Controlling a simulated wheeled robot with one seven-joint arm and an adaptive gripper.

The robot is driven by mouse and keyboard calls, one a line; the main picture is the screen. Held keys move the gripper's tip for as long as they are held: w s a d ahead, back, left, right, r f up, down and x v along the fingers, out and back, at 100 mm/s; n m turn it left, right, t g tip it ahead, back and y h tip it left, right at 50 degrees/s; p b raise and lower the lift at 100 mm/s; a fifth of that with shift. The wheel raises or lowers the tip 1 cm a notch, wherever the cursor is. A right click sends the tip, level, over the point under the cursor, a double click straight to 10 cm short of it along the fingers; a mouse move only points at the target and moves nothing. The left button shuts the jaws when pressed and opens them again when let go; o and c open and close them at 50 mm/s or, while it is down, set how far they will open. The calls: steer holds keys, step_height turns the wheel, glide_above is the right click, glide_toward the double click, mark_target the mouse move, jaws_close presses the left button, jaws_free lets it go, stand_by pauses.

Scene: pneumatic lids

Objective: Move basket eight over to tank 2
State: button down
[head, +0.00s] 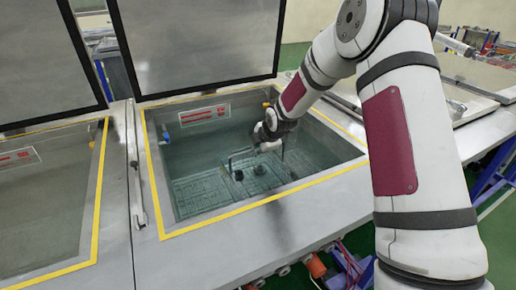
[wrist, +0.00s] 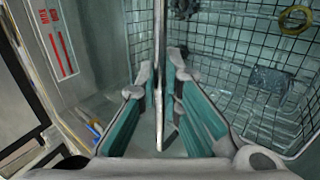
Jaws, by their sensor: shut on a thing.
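My gripper (head: 268,138) reaches down into the middle tank (head: 180,225), whose lid is raised. In the wrist view my gripper (wrist: 161,76) has its teal-sided fingers shut on a thin upright bar, the handle (wrist: 160,35) of a wire basket. The basket's mesh (wrist: 225,55) spreads out below and beyond the fingers. In the head view the basket (head: 228,190) shows as a blurred grid low in the tank's greenish water. I cannot read a number on the basket or on the tanks.
A second water-filled tank (head: 98,215) with a yellow border and raised lid (head: 45,60) stands to the left. The middle tank's raised lid (head: 200,45) stands behind it. A yellow ring (wrist: 295,20) and a dark block (wrist: 270,82) show in the wrist view. A closed grey cover lies at right.

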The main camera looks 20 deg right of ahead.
steer(key=shift+w, duration=0.1)
steer(key=c, duration=1.7)
jaws_free()
steer(key=shift+f, duration=0.2)
steer(key=shift+s+d+r+p, duration=0.25)
steer(key=shift+s+r+p, duration=1)
steer(key=shift+r, duration=2.4)
steer(key=shift+s+d+r+p, duration=0.2)
steer(key=shift+s+r+p, duration=1.05)
steer(key=shift+r, duration=2.45)
steer(key=shift+s+d+r+p, duration=0.25)
steer(key=shift+s+r+p, duration=1)
steer(key=shift+r, duration=2.4)
steer(key=shift+w, duration=0.2)
